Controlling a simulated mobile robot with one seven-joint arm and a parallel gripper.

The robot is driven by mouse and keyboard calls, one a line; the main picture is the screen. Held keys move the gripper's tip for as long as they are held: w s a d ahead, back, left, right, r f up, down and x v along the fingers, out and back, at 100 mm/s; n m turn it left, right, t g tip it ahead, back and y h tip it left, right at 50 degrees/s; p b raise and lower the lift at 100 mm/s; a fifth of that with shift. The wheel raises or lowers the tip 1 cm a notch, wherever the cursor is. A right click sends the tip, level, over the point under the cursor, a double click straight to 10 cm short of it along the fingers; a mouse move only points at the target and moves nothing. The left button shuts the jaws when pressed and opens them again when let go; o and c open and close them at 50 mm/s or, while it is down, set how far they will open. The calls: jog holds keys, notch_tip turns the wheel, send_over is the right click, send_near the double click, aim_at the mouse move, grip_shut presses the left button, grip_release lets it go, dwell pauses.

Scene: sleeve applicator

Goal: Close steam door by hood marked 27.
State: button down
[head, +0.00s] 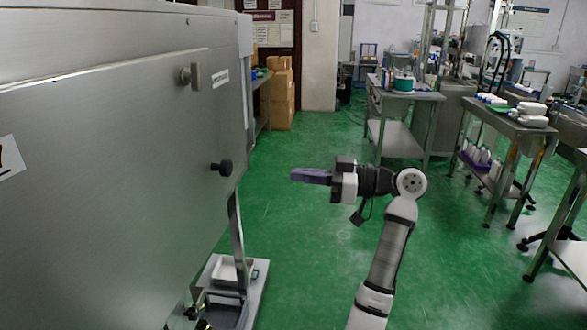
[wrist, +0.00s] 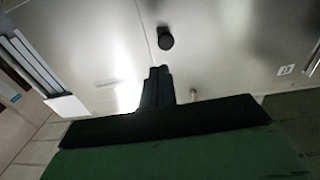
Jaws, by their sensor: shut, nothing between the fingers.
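A large brushed-steel hood (head: 110,35) fills the left of the head view. Its broad front panel, which looks like the steam door (head: 110,190), carries a black knob (head: 222,168). A metal latch (head: 190,76) sits above it. A white label (head: 9,158) is cut off at the left edge, so I cannot read 27. My gripper (head: 293,175) is shut and empty, pointing left, to the right of the knob and apart from it. In the wrist view the shut fingers (wrist: 160,70) point at the steel surface, with the knob (wrist: 165,38) just beyond them. I cannot tell how far the door stands open.
A low stand with a white tray (head: 226,270) is under the hood's right end. Steel carts (head: 400,145) and benches with white bottles (head: 530,115) stand at the right. Cardboard boxes (head: 280,95) are at the back. Green floor (head: 300,240) is clear around my arm.

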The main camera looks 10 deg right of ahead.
jog(key=p+x, duration=0.3)
jog(key=x, duration=0.9)
jog(key=shift+a+p, duration=0.15)
jog(key=shift+p, duration=0.15)
jog(key=shift+w, duration=0.1)
